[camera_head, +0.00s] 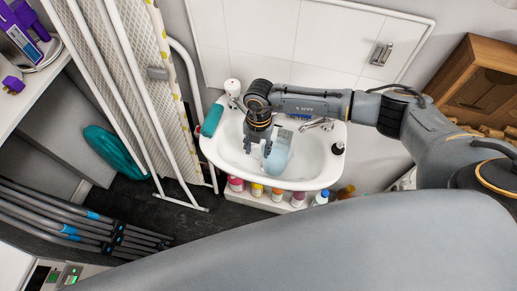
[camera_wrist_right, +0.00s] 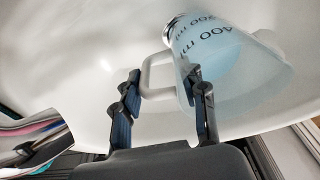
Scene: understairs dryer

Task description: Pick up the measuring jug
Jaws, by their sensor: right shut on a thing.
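The measuring jug (camera_head: 280,152) is pale blue and translucent, and stands in the basin of the white sink (camera_head: 315,160). In the right wrist view the jug (camera_wrist_right: 228,62) looks tilted, with dark millilitre marks and a white handle (camera_wrist_right: 150,68). My right gripper (camera_head: 262,147) is over the left part of the basin, at the jug's left side. In the wrist view this gripper (camera_wrist_right: 163,82) has its fingers at the handle and is shut on the jug; the exact contact is partly hidden. My left gripper is in neither view.
A tap (camera_head: 318,124), a white soap bottle (camera_head: 232,87) and a green sponge (camera_head: 212,120) sit on the sink rim. Several coloured bottles (camera_head: 256,189) stand below it. A folded ironing board (camera_head: 150,80) leans at the left; a wooden box (camera_head: 480,80) is at the right.

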